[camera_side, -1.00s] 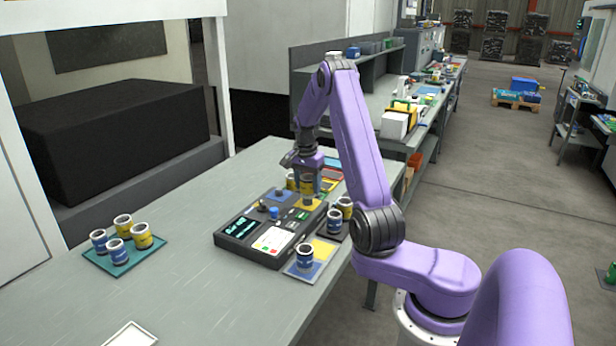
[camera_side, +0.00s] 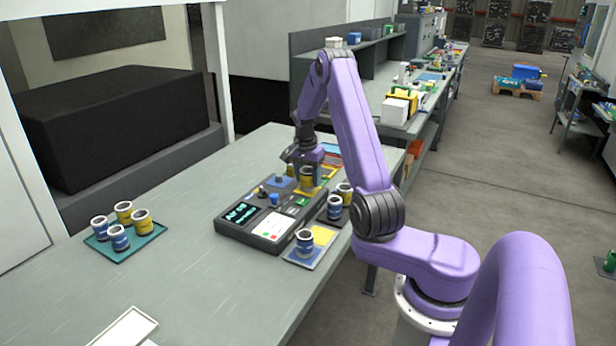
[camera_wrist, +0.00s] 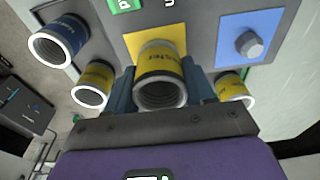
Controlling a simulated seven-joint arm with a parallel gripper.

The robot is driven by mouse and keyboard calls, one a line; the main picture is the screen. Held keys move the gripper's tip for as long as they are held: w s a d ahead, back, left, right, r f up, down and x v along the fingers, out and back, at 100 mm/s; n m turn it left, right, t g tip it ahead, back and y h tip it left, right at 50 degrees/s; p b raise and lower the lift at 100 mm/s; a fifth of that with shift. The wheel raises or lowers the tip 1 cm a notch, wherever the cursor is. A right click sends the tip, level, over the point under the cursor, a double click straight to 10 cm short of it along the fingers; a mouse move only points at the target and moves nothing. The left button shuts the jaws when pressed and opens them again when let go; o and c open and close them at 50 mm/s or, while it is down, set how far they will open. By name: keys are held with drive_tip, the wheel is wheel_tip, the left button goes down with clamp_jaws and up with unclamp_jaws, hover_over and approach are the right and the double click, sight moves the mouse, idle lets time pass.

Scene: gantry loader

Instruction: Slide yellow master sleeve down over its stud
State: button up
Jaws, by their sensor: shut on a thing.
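My gripper (camera_side: 306,166) is shut on a yellow sleeve (camera_side: 308,178), which stands upright over the yellow pad (camera_side: 301,193) of the dark console. In the wrist view the sleeve (camera_wrist: 160,72) sits between my two fingers (camera_wrist: 160,84), with its open rim facing the camera and the yellow pad (camera_wrist: 133,44) behind it. The stud of that pad is hidden, apparently by the sleeve. I cannot tell whether the sleeve's lower end touches the pad. The neighbouring blue pad (camera_wrist: 266,27) carries a bare blue-grey stud (camera_wrist: 248,44).
Another yellow sleeve (camera_wrist: 231,86) is close beside my gripper. A yellow sleeve (camera_side: 345,189) and a blue sleeve (camera_side: 334,208) stand right of the console. A blue sleeve (camera_side: 305,240) stands in front. A teal tray (camera_side: 124,252) with several sleeves lies left. The table between is clear.

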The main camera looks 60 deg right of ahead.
drive_tip(key=shift+f, duration=0.2)
idle(0.6)
drive_tip(key=o, duration=1.7)
drive_tip(key=shift+r, duration=4.55)
